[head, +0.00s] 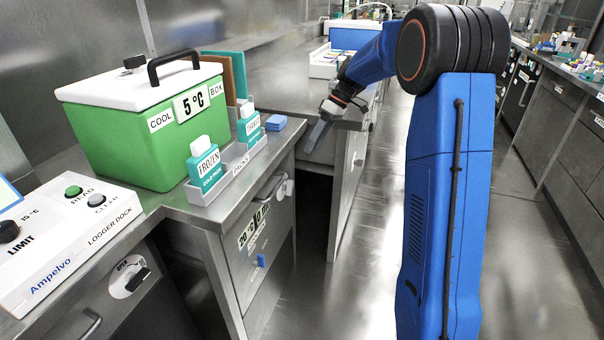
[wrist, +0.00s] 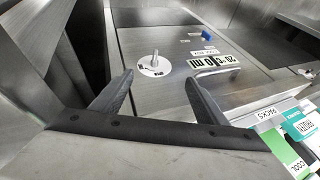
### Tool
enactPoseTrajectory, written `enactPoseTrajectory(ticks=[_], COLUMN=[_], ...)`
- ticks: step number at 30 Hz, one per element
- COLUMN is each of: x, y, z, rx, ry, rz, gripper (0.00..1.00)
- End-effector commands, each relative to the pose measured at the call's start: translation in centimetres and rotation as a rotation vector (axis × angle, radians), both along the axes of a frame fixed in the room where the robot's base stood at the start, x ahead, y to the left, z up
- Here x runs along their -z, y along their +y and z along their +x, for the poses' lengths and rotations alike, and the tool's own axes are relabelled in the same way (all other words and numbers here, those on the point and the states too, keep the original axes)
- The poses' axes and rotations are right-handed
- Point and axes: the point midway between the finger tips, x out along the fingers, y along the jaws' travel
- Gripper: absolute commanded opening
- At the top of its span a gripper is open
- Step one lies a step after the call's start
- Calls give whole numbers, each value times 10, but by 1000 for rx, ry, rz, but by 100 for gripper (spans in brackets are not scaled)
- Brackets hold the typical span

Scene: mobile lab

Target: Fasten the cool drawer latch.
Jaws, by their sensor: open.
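The cool drawer front (head: 262,238) is below the counter that carries the cool box. Its latch (head: 287,188) is a pale round plate near the drawer's top far corner. In the wrist view the latch (wrist: 155,65) shows a white disc with a grey lever standing out from it; its lettering is too small to read. The drawer handle (wrist: 215,72) is beside it. My gripper (head: 320,130) is open and empty, out beyond the drawer's far side. In the wrist view its fingertips (wrist: 160,79) are apart, with the latch framed between them and not touched.
The green cool box (head: 140,130) stands on the counter, with a rack of packs (head: 228,172) along the edge. The logger dock (head: 70,235) is at front left. Another round latch (head: 129,278) is below it. The aisle floor (head: 350,290) is clear.

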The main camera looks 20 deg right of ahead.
Motion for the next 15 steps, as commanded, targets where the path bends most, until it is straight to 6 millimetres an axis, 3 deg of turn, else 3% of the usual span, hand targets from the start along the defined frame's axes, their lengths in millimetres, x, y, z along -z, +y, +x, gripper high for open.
enactPoseTrajectory(ticks=[6,15], x=[-30,-57], y=[11,21], z=[-55,-136], rx=[91,238], ry=[4,-2], rz=[-79,-180], gripper=[67,67])
